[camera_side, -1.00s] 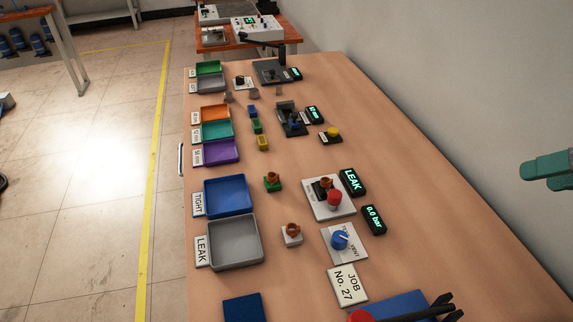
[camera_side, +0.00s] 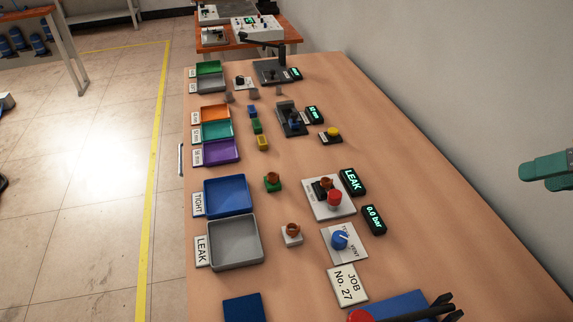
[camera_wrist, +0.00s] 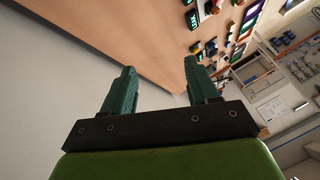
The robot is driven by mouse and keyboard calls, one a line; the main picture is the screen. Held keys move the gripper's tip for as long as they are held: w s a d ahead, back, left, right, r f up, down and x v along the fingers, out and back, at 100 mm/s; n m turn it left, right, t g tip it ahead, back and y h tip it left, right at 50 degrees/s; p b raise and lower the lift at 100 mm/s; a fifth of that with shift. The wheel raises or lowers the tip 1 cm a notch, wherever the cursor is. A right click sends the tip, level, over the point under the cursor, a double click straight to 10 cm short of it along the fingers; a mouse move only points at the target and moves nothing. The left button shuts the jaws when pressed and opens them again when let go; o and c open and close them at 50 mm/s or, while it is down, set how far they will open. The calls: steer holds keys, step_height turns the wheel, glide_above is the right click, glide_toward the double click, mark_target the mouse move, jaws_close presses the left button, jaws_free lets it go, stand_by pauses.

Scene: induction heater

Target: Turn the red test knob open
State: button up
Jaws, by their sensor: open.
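In the side view a red round knob (camera_side: 334,197) stands on a light plate (camera_side: 318,209) beside a display reading LEAK (camera_side: 352,182). A blue knob (camera_side: 340,239) sits on a separate plate partly lettered VENT, nearer the camera. A second red round part (camera_side: 360,316) is cut off by the bottom edge; I cannot tell what it is. My gripper (camera_wrist: 159,66) is open and empty in the wrist view, with two green fingers spread apart. In the side view its fingers (camera_side: 546,170) enter at the right edge, well away from the knobs.
A display reads 0.0 bar (camera_side: 373,219). Blue (camera_side: 228,212) and grey (camera_side: 237,263) trays stand left, with two small brown-topped fittings (camera_side: 273,182) (camera_side: 292,233) between trays and plates. Black prongs (camera_side: 435,309) lie at the bottom. The table's right side is clear, beside a wall.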

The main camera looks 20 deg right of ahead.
steer(key=w+a+f+g, duration=0.1)
steer(key=w+a, duration=0.1)
steer(key=n+g+h, duration=0.2)
steer(key=n+g, duration=0.4)
steer(key=n, duration=1.8)
glide_above(336, 193)
step_height(336, 193, down, 3)
step_height(336, 193, down, 16)
steer(key=shift+s+f, duration=0.1)
steer(key=shift+f, duration=0.15)
steer(key=shift+c, duration=0.4)
steer(key=c, duration=1)
